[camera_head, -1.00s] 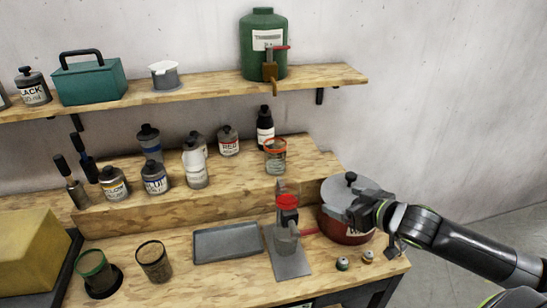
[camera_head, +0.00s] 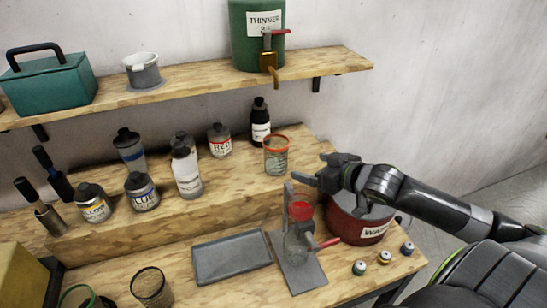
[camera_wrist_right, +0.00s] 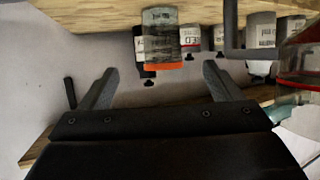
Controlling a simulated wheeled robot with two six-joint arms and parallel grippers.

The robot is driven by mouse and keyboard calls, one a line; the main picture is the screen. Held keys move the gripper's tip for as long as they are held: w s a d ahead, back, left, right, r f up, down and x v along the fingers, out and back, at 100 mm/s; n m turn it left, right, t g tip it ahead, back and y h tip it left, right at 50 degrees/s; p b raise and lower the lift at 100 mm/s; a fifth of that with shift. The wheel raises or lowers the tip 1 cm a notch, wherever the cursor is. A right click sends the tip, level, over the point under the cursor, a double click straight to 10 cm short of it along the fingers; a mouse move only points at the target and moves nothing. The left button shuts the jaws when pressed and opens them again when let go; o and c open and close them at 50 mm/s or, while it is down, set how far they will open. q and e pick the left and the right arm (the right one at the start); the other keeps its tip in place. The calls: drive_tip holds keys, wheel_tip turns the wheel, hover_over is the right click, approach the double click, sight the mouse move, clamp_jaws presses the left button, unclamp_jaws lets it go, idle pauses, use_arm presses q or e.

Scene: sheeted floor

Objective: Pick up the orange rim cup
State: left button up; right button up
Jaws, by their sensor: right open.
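The orange rim cup (camera_head: 276,158) is a clear cup with an orange rim. It stands upright on the raised wooden step, near its right end. In the right wrist view the orange rim cup (camera_wrist_right: 161,42) appears upside down, ahead of the gap between my fingers. My right gripper (camera_head: 318,170) is open and empty, just right of the cup and apart from it, pointing left. Its two spread fingers also show in the wrist view (camera_wrist_right: 160,74). My left gripper is not in view.
A black-capped bottle (camera_head: 260,122) stands close behind the cup. A red-topped dispenser (camera_head: 300,212) and a dark red pot (camera_head: 360,222) stand below my right gripper. A grey tray (camera_head: 232,257) lies on the bench. The step just left of the cup is clear.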

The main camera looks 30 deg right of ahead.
sight(284, 158)
drive_tip(key=p+x, duration=0.1)
drive_tip(key=x, duration=0.9)
drive_tip(key=shift+w+a+f, duration=0.1)
drive_tip(key=shift+w+a, duration=0.05)
drive_tip(key=shift+w, duration=0.05)
drive_tip(key=shift+w+p, duration=0.3)
drive_tip(key=shift+w, duration=0.15)
drive_tip(key=p+x, duration=0.1)
drive_tip(key=x, duration=0.2)
drive_tip(key=shift+a, duration=0.1)
drive_tip(key=shift+w+a+f, duration=0.1)
drive_tip(key=shift+w+f, duration=0.25)
drive_tip(key=shift+w, duration=0.25)
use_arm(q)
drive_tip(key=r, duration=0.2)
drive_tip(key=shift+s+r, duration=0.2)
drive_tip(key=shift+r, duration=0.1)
use_arm(e)
drive_tip(key=c, duration=1.1)
